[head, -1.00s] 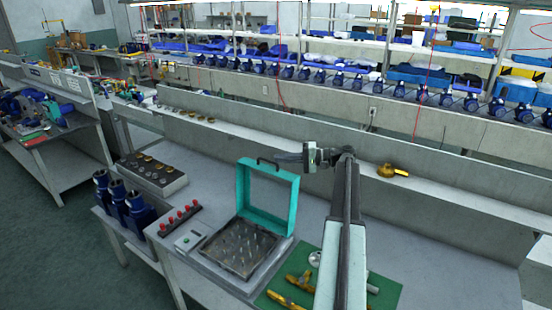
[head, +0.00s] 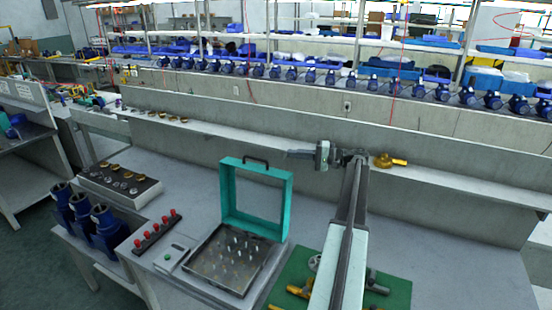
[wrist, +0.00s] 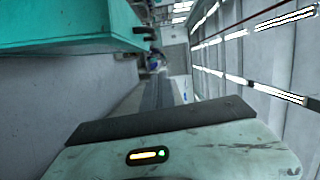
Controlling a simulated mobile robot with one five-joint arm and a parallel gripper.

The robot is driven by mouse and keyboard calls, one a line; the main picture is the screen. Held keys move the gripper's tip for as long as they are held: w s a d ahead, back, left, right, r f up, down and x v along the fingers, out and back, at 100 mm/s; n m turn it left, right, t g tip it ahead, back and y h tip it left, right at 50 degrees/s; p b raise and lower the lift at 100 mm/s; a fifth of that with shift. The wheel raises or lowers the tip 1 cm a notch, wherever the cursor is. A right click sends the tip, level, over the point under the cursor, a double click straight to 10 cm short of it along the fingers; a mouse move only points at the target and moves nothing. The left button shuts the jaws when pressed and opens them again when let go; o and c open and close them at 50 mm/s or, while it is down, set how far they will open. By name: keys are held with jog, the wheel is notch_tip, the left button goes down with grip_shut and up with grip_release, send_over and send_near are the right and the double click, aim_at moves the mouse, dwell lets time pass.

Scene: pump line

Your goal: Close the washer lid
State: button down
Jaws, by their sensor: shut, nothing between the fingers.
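The washer lid (head: 226,200) is a teal frame with a clear pane and a dark handle (head: 255,162) on its top edge. It stands upright, open, at the back of the washer's metal basin (head: 225,262), where several small pegs show. My gripper (head: 298,154) is shut and empty, to the right of the lid's upper part and apart from it in the head view. It points left. In the wrist view a teal surface, which looks like the lid (wrist: 65,30), fills the upper left. The fingertips are hard to make out there.
A green mat (head: 396,292) with brass parts lies right of the washer. A rack of red-topped pieces (head: 155,232) and blue pump bodies (head: 105,222) stand at left. A brass valve (head: 388,161) sits on the back ledge. The right bench top is clear.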

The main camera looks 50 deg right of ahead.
jog(key=w+a, duration=0.6)
jog(key=a, duration=0.2)
jog(key=shift+w+a+f, duration=0.25)
jog(key=shift+w+a, duration=0.1)
